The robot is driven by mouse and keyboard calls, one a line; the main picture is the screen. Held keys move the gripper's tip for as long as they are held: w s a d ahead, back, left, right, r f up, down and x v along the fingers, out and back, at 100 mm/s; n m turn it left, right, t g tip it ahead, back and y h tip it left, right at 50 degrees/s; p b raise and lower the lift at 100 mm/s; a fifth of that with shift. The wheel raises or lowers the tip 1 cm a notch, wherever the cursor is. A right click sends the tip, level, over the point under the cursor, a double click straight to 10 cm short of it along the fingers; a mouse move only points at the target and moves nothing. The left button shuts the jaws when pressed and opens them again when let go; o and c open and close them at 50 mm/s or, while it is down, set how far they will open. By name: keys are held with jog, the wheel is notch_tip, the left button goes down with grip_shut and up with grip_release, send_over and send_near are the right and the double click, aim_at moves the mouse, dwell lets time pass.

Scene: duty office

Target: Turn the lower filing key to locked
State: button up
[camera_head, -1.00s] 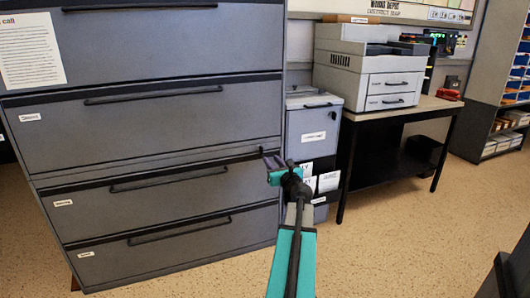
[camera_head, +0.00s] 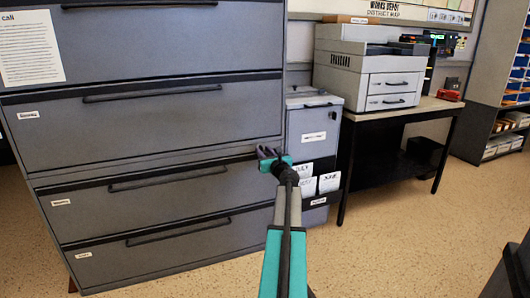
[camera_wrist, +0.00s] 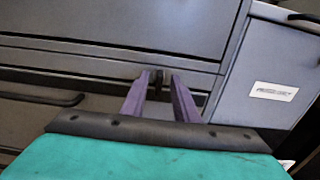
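The lower filing key, a small dark upright shape (camera_wrist: 157,78), shows in the wrist view on the cabinet front, between my fingertips and nearer the left one. My gripper (camera_wrist: 162,78) has two purple fingers that stand apart, with a gap visible between them; whether either touches the key I cannot tell. In the head view my gripper (camera_head: 267,152) is at the right edge of the grey filing cabinet (camera_head: 150,130), level with the top of the third visible drawer. There it hides the key and its lock.
A narrower grey cabinet (camera_head: 313,125) with paper pockets (camera_head: 318,184) stands just right of the gripper. A printer (camera_head: 370,68) sits on a table (camera_head: 425,106) beyond it. Long drawer handles (camera_head: 170,179) project from the filing cabinet.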

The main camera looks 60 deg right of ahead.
jog(key=shift+w+d, duration=0.35)
jog(key=shift+w, duration=0.15)
jog(key=shift+c, duration=0.4)
